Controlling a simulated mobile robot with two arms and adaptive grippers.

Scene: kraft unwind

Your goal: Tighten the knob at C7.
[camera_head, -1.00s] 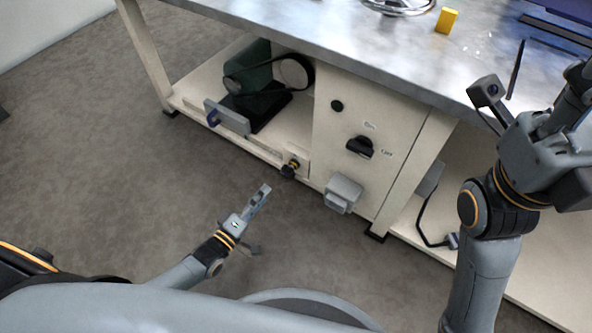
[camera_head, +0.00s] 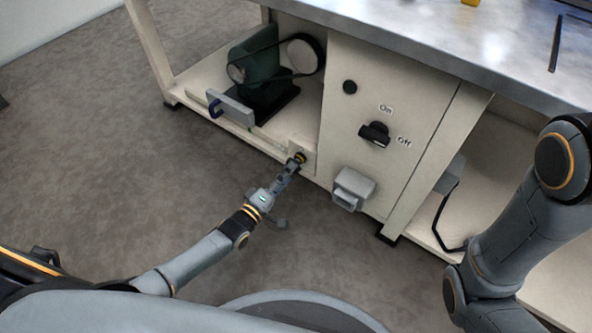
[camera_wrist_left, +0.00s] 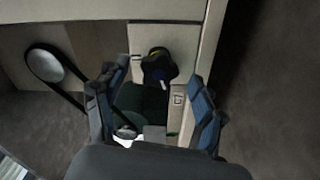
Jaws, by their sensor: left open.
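A small black knob with a yellow ring (camera_head: 300,157) sits on a cream plate at the front edge of the bench's lower shelf. In the left wrist view the dark lobed knob (camera_wrist_left: 158,68) shows ahead, between the two fingers. My left gripper (camera_head: 291,168) reaches up from the floor side, its fingertips close to the knob. In the left wrist view its fingers (camera_wrist_left: 158,85) are spread on both sides of the knob; I cannot tell if they touch it. No label C7 is readable. My right gripper is out of view.
A green motor (camera_head: 262,75) with a black belt stands on the lower shelf. A grey plate with a blue handle (camera_head: 232,108) is left of the knob. A black On/Off switch (camera_head: 375,134) and a grey box (camera_head: 352,188) are on the cream panel. Open floor lies left.

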